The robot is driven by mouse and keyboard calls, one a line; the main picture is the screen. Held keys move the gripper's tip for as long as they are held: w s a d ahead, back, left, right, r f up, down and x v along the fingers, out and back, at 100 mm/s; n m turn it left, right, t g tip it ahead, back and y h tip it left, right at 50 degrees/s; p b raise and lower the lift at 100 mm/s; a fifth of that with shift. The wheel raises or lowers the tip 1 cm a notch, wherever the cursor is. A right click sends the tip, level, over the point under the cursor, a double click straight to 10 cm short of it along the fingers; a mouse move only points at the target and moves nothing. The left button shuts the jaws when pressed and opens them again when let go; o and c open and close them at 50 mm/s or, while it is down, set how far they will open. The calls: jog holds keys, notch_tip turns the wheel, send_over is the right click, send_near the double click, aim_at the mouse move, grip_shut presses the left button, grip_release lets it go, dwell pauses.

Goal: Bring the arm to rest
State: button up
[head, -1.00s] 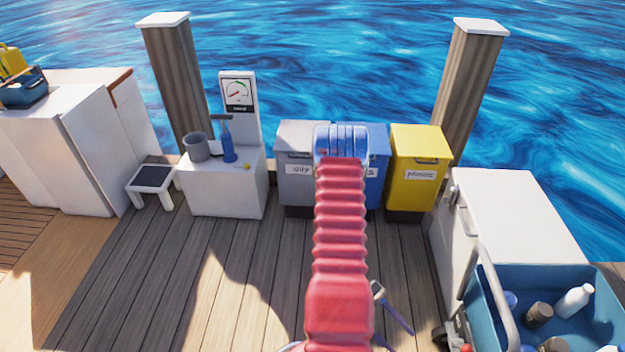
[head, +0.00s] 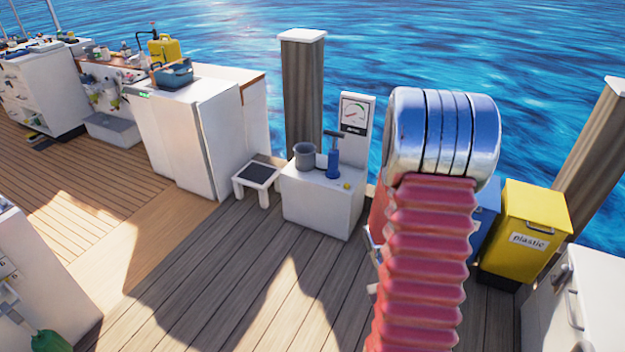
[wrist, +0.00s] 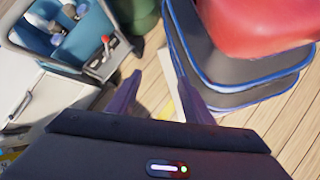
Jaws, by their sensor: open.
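My arm, a red ribbed sleeve topped by a shiny blue and silver joint, rises at the right of the middle in the head view and is bent over. My gripper (wrist: 158,98) shows in the wrist view with its two dark purple fingers spread apart. Nothing is between the fingertips, and planks show beyond them. In the head view the gripper is mostly hidden behind the arm.
A yellow plastic bin (head: 527,225) and a partly hidden blue bin stand right of my arm. A white box (head: 320,200) holds a grey pot and a blue pump. A blue cart (wrist: 80,45) with bottles shows in the wrist view. Planks (head: 235,270) ahead are clear.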

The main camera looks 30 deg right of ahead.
jog(key=w+a+r+n+t+h, duration=0.1)
jog(key=w+a+r+n+t, duration=0.1)
jog(key=w+a+r+t, duration=0.8)
jog(key=w+a+r+n+t, duration=0.2)
jog(key=a+r+n+t, duration=0.1)
jog(key=a+r, duration=1.1)
notch_tip(320, 180, up, 4)
jog(key=shift+w+a+r+n, duration=0.15)
jog(key=shift+r+n, duration=0.05)
jog(key=shift+n, duration=0.1)
